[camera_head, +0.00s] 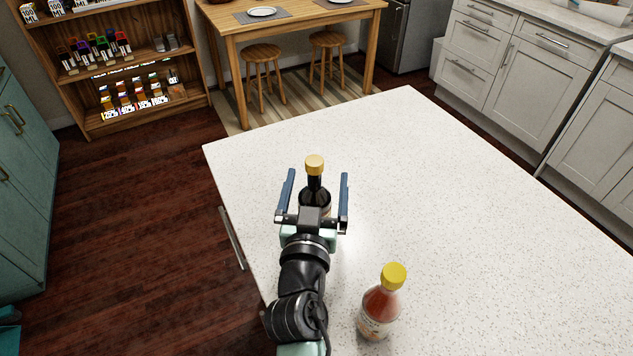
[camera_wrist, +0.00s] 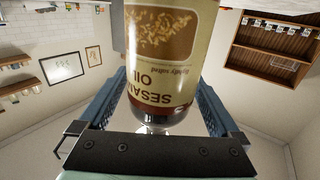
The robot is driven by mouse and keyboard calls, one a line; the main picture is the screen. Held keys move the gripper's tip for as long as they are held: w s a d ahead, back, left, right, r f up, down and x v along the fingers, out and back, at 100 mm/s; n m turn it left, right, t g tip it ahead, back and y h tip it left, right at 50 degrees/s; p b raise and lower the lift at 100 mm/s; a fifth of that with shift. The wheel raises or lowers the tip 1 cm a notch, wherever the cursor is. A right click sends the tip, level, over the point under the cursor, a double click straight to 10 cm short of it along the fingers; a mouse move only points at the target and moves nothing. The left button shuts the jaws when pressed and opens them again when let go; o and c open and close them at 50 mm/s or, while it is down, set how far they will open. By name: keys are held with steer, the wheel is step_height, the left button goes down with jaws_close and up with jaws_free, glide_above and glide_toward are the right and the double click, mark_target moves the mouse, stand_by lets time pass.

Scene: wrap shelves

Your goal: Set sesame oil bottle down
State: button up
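The sesame oil bottle (camera_head: 314,190), dark with a tan-yellow cap, stands upright over the white speckled countertop (camera_head: 440,190). My gripper (camera_head: 315,190) is around it, one blue finger on each side. The fingers are spread, with a narrow gap beside the bottle in the head view, so it looks open. The wrist view is upside down and shows the bottle's label (camera_wrist: 168,50) between the fingers (camera_wrist: 160,105). The bottle's base is hidden behind my gripper, so I cannot tell whether it touches the countertop.
A reddish sauce bottle (camera_head: 380,305) with a yellow cap stands on the countertop to the right of my arm. The rest of the countertop is clear to the right. Beyond are a wooden table (camera_head: 290,20) with stools and a wooden shelf (camera_head: 150,118) with goods.

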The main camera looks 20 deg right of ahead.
steer(key=b+v, duration=0.3)
steer(key=v, duration=0.9)
steer(key=shift+r, duration=0.1)
